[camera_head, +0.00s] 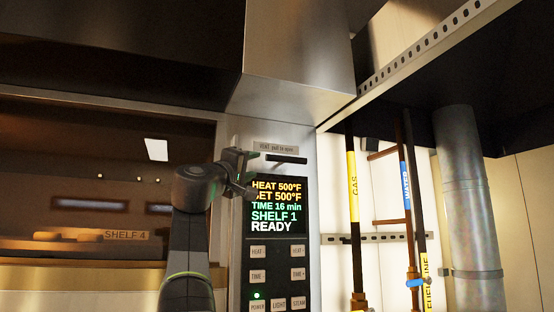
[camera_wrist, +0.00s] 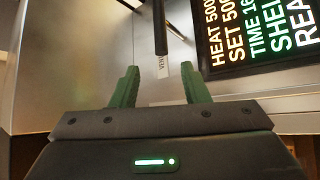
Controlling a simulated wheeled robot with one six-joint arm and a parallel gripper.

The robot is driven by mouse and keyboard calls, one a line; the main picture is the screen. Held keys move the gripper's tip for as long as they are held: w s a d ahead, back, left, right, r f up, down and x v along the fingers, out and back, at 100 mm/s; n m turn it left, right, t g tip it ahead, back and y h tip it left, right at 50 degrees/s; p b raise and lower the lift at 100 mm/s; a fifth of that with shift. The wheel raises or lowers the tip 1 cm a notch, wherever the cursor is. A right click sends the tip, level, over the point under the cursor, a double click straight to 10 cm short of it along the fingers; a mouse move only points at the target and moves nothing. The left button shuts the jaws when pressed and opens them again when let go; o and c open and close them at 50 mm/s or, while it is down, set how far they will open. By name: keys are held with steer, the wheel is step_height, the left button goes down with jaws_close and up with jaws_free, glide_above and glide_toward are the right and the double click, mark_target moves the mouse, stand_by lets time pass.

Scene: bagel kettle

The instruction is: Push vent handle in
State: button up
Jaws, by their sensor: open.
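The vent handle (camera_head: 287,159) is a short black horizontal bar on the oven's control panel, just under a small vent label (camera_head: 275,147). In the wrist view the handle (camera_wrist: 160,28) is a dark bar running down from the top edge, its near end in line with the gap between my fingers. It stands out from the panel on what look like dark posts; how far is hard to tell. My gripper (camera_head: 252,171) is open and empty, left of the handle and close to the panel. In the wrist view its green fingers (camera_wrist: 160,70) are wide apart, with no clear contact.
The display (camera_head: 277,205) and several buttons (camera_head: 277,275) sit below the handle. The oven window (camera_head: 110,190) is at the left. A metal hood (camera_head: 290,80) overhangs above. Gas and water pipes (camera_head: 354,200) and a thick duct (camera_head: 465,200) stand at the right.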

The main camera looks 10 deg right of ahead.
mark_target(270, 158)
steer(key=p+x, duration=0.6)
steer(key=x, duration=0.5)
steer(key=shift+r+p, duration=0.1)
steer(key=shift+p, duration=0.25)
steer(key=shift+w+d+r+p, duration=0.1)
steer(key=shift+w+d+p, duration=0.25)
steer(key=shift+w+d, duration=0.15)
jaws_close()
